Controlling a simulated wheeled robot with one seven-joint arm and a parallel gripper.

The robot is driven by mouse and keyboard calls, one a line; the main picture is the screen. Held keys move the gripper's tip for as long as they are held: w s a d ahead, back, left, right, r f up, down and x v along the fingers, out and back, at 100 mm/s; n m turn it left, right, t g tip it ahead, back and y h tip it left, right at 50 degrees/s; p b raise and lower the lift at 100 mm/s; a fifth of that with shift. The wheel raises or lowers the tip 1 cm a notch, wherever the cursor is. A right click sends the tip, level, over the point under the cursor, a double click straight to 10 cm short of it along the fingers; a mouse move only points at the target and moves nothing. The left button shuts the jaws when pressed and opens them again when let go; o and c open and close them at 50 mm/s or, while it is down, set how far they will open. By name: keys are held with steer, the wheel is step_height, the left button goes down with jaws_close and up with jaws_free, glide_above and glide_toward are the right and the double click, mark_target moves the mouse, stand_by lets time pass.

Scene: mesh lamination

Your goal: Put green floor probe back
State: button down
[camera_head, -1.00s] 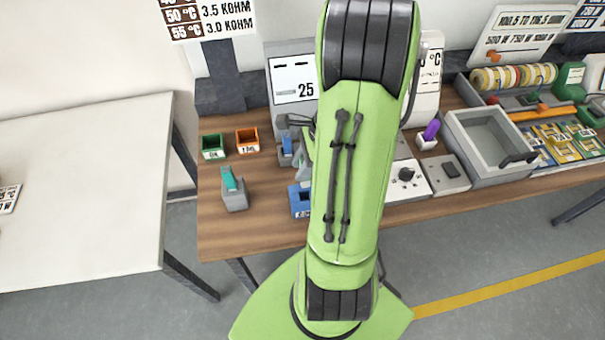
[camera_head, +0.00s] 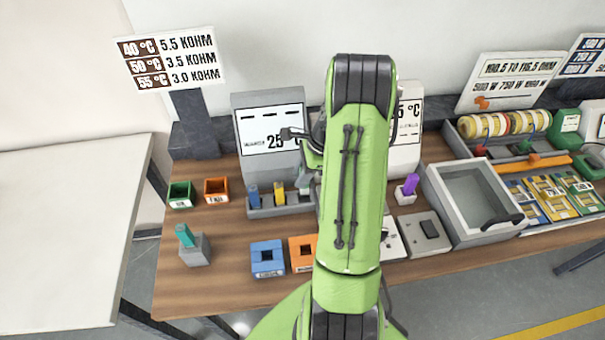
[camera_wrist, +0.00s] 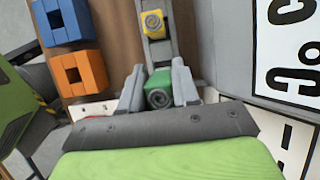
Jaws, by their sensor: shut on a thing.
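The green floor probe (camera_wrist: 159,92) stands between the two grey fingers of my gripper (camera_wrist: 157,86), which is shut on it. It is seen end-on in the wrist view, in line with the grey rack (camera_wrist: 155,50). Whether it is seated in the rack or just above it cannot be told. In the head view the rack (camera_head: 270,212) holds a blue probe (camera_head: 253,195) at left and a yellow probe (camera_head: 280,191) in the middle. My gripper (camera_head: 304,184) is at its right end, partly behind my arm. The yellow probe also shows in the wrist view (camera_wrist: 153,23).
A display panel (camera_head: 270,130) stands close behind the rack. A blue block (camera_head: 267,258) and an orange block (camera_head: 302,252) lie in front. A purple-topped holder (camera_head: 407,188) and a grey basin (camera_head: 470,195) are to the right.

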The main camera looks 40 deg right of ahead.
steer(key=shift+f+b, duration=1.6)
steer(key=shift+f, duration=1.1)
steer(key=c, duration=0.8)
jaws_free()
steer(key=shift+o, duration=0.2)
steer(key=shift+r, duration=0.1)
steer(key=p+v, duration=0.3)
steer(key=v, duration=1.2)
steer(key=shift+r+p, duration=0.3)
